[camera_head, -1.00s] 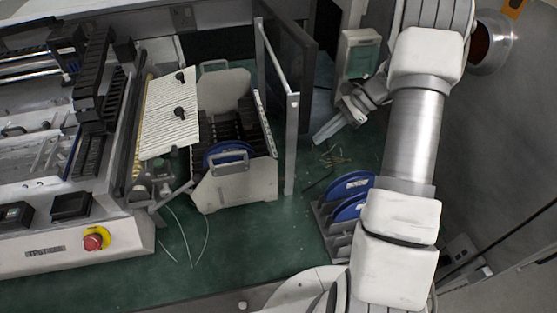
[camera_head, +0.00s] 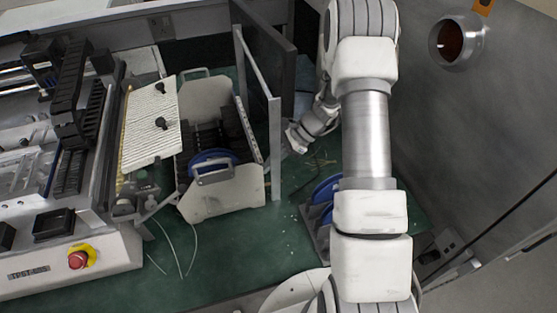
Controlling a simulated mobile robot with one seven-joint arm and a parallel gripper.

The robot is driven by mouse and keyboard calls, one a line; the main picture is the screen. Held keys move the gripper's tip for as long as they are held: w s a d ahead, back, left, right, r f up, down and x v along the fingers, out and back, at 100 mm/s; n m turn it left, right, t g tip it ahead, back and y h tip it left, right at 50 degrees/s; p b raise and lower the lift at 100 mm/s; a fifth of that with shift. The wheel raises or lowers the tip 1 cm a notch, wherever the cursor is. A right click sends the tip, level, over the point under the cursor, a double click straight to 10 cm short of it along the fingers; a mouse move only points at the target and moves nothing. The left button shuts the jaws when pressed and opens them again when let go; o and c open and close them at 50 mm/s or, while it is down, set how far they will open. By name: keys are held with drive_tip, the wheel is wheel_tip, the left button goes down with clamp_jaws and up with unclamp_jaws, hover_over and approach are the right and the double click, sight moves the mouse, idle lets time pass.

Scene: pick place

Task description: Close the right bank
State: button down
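A white feeder bank (camera_head: 231,197) with black slots and a blue reel stands on the green surface at the centre-left. A dark upright panel (camera_head: 266,45) with a pale metal frame edge (camera_head: 275,150) stands along its right side. I cannot tell from this view which part is the right bank. My gripper (camera_head: 296,138) is small in the picture, just right of the metal frame edge, at the end of my white arm. Its fingertips are too small and blurred to show whether it is open or whether it touches the frame.
A machine with a red stop button (camera_head: 79,259) fills the left. A ribbed white plate (camera_head: 150,122) is beside the bank. Blue reels (camera_head: 325,190) in a dark rack stand partly behind my arm. Loose wires (camera_head: 189,250) lie on the green surface. A grey wall bounds the right.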

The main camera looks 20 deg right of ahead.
drive_tip(key=shift+a, duration=0.1)
drive_tip(key=a, duration=0.8)
drive_tip(key=shift+r, duration=0.15)
drive_tip(key=v, duration=1.7)
drive_tip(key=shift+d+p, duration=0.3)
drive_tip(key=shift+d, duration=0.2)
drive_tip(key=shift+s, duration=0.1)
